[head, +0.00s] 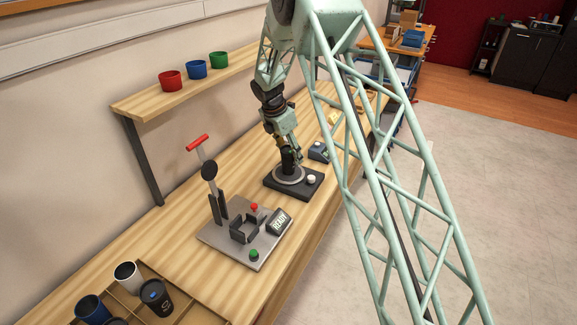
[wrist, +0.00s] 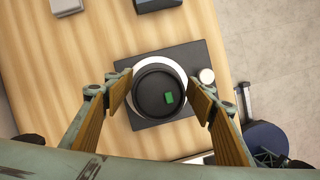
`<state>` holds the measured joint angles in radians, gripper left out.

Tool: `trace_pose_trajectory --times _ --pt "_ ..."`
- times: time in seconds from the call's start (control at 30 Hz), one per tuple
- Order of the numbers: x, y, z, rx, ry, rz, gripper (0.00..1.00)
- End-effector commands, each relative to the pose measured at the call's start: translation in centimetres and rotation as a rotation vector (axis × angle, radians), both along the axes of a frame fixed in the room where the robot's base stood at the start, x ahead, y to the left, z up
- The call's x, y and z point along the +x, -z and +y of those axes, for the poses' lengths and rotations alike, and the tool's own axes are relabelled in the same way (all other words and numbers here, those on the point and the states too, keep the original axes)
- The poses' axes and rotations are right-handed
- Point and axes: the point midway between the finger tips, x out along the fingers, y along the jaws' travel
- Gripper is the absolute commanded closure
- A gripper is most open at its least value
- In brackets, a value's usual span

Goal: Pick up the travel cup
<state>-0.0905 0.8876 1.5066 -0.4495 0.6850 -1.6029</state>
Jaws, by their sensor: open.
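A black travel cup (wrist: 150,101) with a green tab on its dark lid stands upright on a round light-rimmed plate (wrist: 147,57). In the head view the cup (head: 289,166) is partly covered by my gripper (head: 291,153). In the wrist view my gripper (wrist: 161,98) is open, with one wooden-faced finger on each side of the cup. Whether the fingers touch the cup is unclear, and their height against it is hard to judge.
The plate sits on a black base (head: 272,187) with a white knob (head: 311,180). A grey press (head: 240,247) with a red-handled lever stands nearby. A divided wooden tray (head: 188,308) holds several cups. Red, blue and green cups (head: 197,69) stand on the shelf.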

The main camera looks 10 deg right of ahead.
Motion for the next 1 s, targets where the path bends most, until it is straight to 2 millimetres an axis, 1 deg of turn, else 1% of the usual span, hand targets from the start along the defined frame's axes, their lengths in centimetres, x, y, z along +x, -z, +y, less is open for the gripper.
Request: trace_pose_trajectory --times 0.27,0.37,0.7,0.83,1.0 --pt "0.0 0.4 -0.1 0.0 0.0 0.001 0.49" --pt "0.1 1.1 -0.2 -0.001 0.001 0.002 0.49" --pt "0.6 4.4 -0.9 -0.001 -0.001 0.001 0.49" --pt "0.6 5.0 -1.0 -0.001 -0.001 0.001 0.49" --pt "0.7 5.1 -1.1 -0.001 -0.001 0.001 0.49"
